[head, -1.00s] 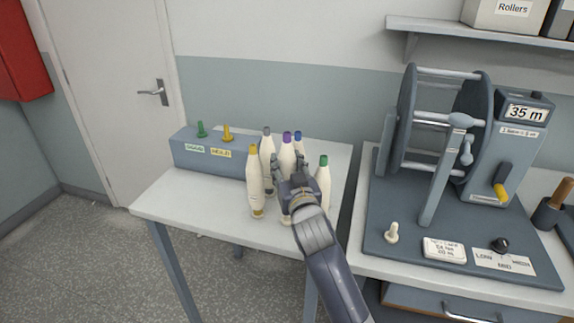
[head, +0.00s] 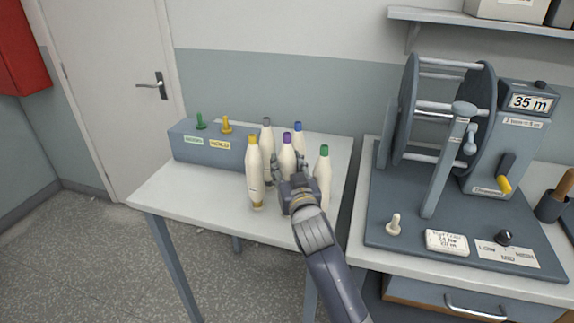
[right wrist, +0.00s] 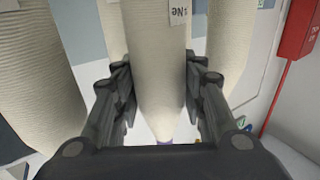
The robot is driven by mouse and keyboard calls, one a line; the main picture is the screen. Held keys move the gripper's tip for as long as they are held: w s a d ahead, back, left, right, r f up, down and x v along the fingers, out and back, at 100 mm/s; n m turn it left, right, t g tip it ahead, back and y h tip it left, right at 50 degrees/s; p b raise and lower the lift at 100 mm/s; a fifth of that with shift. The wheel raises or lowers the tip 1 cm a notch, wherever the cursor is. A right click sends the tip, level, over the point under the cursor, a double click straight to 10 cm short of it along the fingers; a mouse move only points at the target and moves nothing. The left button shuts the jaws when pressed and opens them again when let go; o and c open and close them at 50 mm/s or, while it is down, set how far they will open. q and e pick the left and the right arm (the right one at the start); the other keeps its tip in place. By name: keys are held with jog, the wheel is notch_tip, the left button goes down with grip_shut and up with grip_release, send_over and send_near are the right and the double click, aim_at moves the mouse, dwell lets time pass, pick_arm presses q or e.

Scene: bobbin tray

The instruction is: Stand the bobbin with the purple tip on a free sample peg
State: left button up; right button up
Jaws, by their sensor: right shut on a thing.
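The bobbin with the purple tip (head: 287,153) stands upright in the middle of a group of cream bobbins on the left table. My right gripper (head: 287,172) is shut on it from the front and hides its lower part. In the right wrist view the same cream bobbin (right wrist: 157,70) lies between the two fingers, its purple end low in the picture. Whether its foot touches the table is hidden. A green peg (head: 200,122) and a yellow peg (head: 226,125) stand bare on a grey block labelled GOOD and HOLD. My left gripper is out of view.
Close around stand bobbins with yellow (head: 254,175), grey (head: 267,150), blue (head: 298,143) and green (head: 323,175) tips. A winder (head: 440,150) stands on the right bench, with a small cream peg (head: 394,225) on its base. The table's front left is clear.

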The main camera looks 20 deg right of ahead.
jog(key=shift+f+b, duration=0.6)
jog(key=shift+f, duration=0.35)
jog(key=o, duration=1.2)
jog(key=s+a, duration=0.1)
jog(key=s, duration=1.1)
